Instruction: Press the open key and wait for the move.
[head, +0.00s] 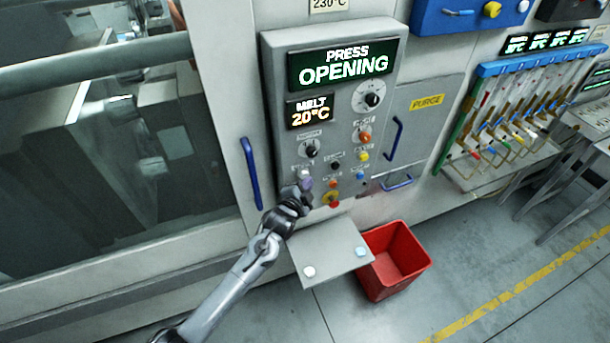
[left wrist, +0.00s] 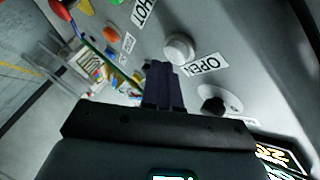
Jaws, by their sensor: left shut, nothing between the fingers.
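The grey control panel (head: 285,110) stands on the machine front. Its upper display (head: 343,65) reads "PRESS OPENING". In the left wrist view, a white round key (left wrist: 180,48) sits beside a label reading "OPEN" (left wrist: 202,64). My left gripper (head: 304,183) is shut and empty at the lower left of the panel's keys, covering part of that area in the head view. In the left wrist view its fingertips (left wrist: 163,70) are right by the white key; I cannot tell whether they touch it. My right gripper is not in view.
Other coloured buttons and a red-on-yellow knob (head: 331,199) surround the gripper. Below are a small shelf (head: 325,250) with two buttons and a red bin (head: 410,268). A blue handle (head: 250,172) is at left.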

